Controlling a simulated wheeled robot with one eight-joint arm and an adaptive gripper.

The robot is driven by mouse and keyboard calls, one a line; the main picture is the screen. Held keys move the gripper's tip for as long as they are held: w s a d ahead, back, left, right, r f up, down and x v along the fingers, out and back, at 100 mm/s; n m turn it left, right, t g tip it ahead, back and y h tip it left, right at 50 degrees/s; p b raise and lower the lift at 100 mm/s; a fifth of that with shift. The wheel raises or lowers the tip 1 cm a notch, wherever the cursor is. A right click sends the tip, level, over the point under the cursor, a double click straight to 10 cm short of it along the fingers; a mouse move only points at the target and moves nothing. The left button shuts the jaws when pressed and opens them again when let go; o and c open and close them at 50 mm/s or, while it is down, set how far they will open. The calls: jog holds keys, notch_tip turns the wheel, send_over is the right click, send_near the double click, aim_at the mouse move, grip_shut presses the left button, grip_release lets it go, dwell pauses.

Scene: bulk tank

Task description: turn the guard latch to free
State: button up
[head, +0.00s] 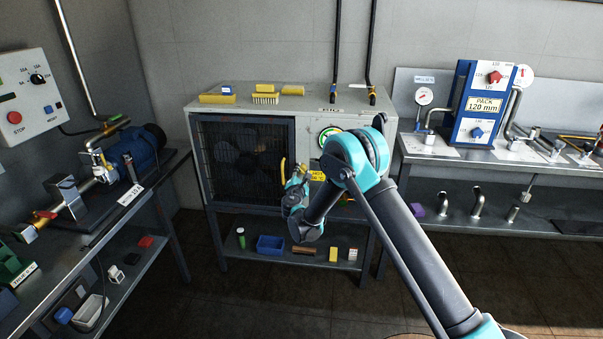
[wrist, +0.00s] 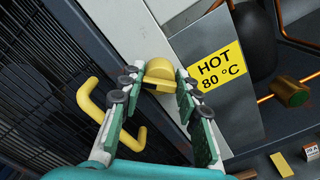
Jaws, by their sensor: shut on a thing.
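The guard latch (wrist: 158,70) is a small yellow rounded knob on the pale frame beside the dark mesh guard (wrist: 50,65) in the wrist view. My gripper (wrist: 157,86) has its fingers on either side of the latch and is shut on it. The fingers hide its sides, and I cannot read its exact angle. A yellow bar handle (wrist: 84,100) on the guard is left of my fingers. In the head view my gripper (head: 298,177) is at the right edge of the guard (head: 240,150), and the latch is hard to make out there.
A yellow "HOT 80 °C" label (wrist: 218,67) is just right of my fingers. Copper pipes and a brass fitting (wrist: 290,92) lie further right. Brushes and sponges (head: 265,97) rest on the cabinet top. A lower shelf (head: 265,256) holds small items.

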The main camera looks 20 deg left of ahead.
jog(key=m, duration=0.4)
jog(key=shift+f+m, duration=0.1)
jog(key=shift+m, duration=0.2)
jog(key=m, duration=0.4)
jog(key=shift+d+f, duration=0.1)
dwell(0.4)
jog(key=o, duration=1.1)
jog(key=v, duration=1.2)
